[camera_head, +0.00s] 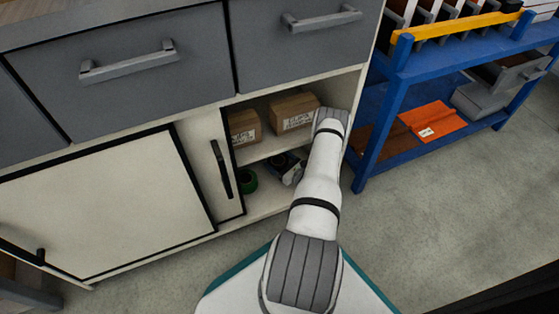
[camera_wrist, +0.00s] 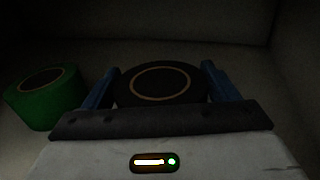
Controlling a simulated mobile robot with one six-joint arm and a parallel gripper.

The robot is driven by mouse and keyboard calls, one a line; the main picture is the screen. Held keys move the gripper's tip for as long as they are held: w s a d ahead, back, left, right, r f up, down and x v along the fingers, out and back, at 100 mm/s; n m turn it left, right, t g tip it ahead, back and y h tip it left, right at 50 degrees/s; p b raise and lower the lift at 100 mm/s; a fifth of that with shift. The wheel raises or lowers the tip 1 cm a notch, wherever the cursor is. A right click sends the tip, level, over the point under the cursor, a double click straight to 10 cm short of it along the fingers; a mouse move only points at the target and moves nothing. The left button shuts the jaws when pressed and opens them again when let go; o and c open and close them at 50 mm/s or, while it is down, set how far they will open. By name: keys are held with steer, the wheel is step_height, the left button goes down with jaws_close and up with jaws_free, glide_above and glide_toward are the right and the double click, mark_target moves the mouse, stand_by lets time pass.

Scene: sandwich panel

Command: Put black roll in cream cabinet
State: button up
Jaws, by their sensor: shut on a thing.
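The black roll (camera_wrist: 162,84) sits between the two blue fingers of my gripper (camera_wrist: 158,84) in the wrist view, and the gripper is shut on it. The cream cabinet (camera_head: 110,205) stands at the left in the head view, with its right-hand compartment open. My arm reaches into the lower part of that compartment, and my gripper (camera_head: 287,164) is partly hidden there by the arm. In the wrist view the pale cabinet floor lies around the roll; I cannot tell whether the roll touches it.
A green roll (camera_wrist: 44,97) stands left of my gripper, also visible in the head view (camera_head: 247,181). Cardboard boxes (camera_head: 293,111) sit on the shelf above. Grey drawers (camera_head: 135,60) are over the opening. A blue rack (camera_head: 375,135) stands close on the right.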

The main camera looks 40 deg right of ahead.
steer(key=o, duration=1)
steer(key=shift+r, duration=0.1)
steer(key=s+p, duration=0.1)
steer(key=s, duration=0.2)
steer(key=s+d+p, duration=0.1)
steer(key=s, duration=0.3)
steer(key=s+p, duration=0.1)
steer(key=s, duration=0.3)
steer(key=shift+s+d+p, duration=0.2)
steer(key=shift+d+p, duration=0.15)
steer(key=shift+d, duration=0.05)
steer(key=shift+s, duration=0.3)
